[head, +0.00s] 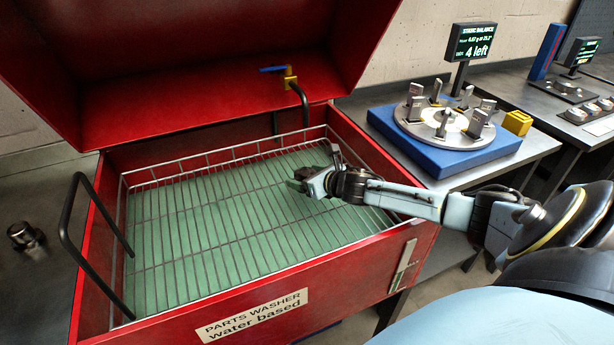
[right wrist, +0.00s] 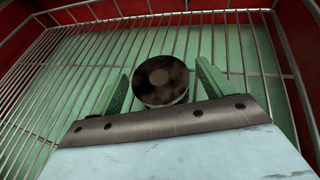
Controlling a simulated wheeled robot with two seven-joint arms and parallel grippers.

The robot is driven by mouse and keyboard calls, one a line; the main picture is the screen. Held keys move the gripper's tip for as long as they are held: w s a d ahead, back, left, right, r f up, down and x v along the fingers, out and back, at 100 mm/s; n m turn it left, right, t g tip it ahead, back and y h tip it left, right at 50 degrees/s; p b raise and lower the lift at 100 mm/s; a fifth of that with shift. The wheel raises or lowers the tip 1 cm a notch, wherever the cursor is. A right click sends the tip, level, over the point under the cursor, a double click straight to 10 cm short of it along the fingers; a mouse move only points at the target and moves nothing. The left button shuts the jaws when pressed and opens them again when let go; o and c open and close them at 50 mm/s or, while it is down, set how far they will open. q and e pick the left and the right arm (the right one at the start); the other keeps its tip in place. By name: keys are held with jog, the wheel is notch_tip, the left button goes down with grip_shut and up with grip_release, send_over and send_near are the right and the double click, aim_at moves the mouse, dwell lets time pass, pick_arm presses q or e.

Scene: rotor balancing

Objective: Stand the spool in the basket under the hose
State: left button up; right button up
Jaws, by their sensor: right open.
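The spool (right wrist: 162,80) shows in the right wrist view as a dark round end face with a paler centre, standing on the basket's wire floor. In the head view it is a small dark shape (head: 303,173) by my fingertips, partly hidden. My right gripper (head: 318,172) is low inside the wire basket (head: 200,245). Its fingers (right wrist: 162,75) are open, one on each side of the spool, with visible gaps. The hose (head: 303,108) hangs black from a brass valve at the washer's back wall, just behind the spool. My left gripper is not in view.
The red parts washer (head: 250,325) has its lid (head: 190,70) raised and a black handle (head: 75,215) on the left. A dark metal part (head: 25,237) stands on the left surface. A blue balancing stand (head: 440,150) is at right. The basket's left and front are clear.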

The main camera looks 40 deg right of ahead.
jog(key=shift+r, duration=0.2)
jog(key=p+v, duration=0.2)
jog(key=v, duration=0.8)
jog(key=shift+s, duration=0.2)
jog(key=shift+s+r, duration=0.35)
jog(key=shift+s, duration=0.25)
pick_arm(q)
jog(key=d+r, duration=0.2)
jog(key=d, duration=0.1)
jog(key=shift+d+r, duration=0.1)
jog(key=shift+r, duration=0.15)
pick_arm(e)
jog(key=shift+s, duration=0.1)
pick_arm(q)
jog(key=shift+p, duration=0.35)
pick_arm(e)
jog(key=shift+r, duration=0.1)
